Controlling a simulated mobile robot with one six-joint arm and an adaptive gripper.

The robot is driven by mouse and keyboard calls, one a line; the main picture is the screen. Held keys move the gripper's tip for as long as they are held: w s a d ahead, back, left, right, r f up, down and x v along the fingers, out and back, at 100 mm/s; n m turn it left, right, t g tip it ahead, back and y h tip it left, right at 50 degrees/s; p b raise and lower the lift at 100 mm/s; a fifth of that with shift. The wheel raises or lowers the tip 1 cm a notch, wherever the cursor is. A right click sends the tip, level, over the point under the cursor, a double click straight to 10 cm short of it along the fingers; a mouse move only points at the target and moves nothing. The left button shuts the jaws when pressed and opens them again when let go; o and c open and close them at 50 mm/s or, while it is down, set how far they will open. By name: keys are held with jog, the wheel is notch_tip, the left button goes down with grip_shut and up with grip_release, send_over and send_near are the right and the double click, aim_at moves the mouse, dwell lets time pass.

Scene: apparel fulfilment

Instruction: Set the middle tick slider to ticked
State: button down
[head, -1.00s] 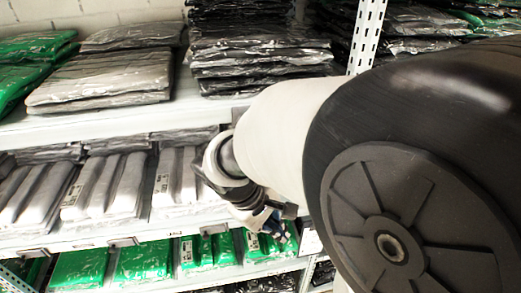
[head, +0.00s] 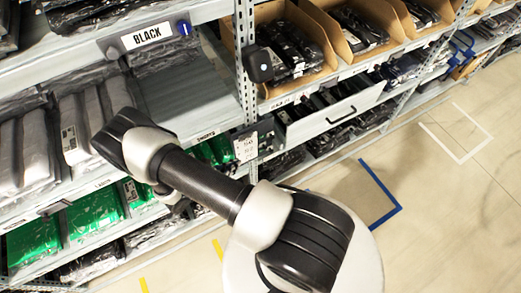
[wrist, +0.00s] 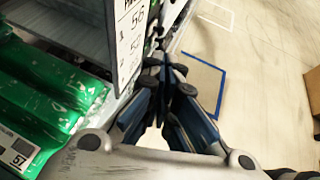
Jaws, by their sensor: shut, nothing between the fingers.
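A white card (wrist: 131,40) with printed numbers hangs at the shelf edge in the wrist view. It probably also shows as the small white card (head: 245,147) on the rack upright in the head view. Small dark parts lie along the card's right edge in the wrist view; I cannot make out which is the middle tick slider or how it is set. My gripper (wrist: 166,72) is shut and empty, its blue-padded fingers just below and right of the card. Whether a fingertip touches it is unclear. In the head view my arm largely hides the gripper.
Green bagged garments (wrist: 45,90) fill the shelf left of my gripper. A "BLACK" sign (head: 147,35) marks the shelf above. Cardboard bins (head: 290,45) stand on the right-hand rack. The floor (head: 440,205) at the right is open, with blue and white marking lines.

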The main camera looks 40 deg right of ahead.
jog(key=shift+f, duration=0.15)
jog(key=shift+s+d, duration=0.1)
jog(key=b+x, duration=0.2)
jog(key=x, duration=1.2)
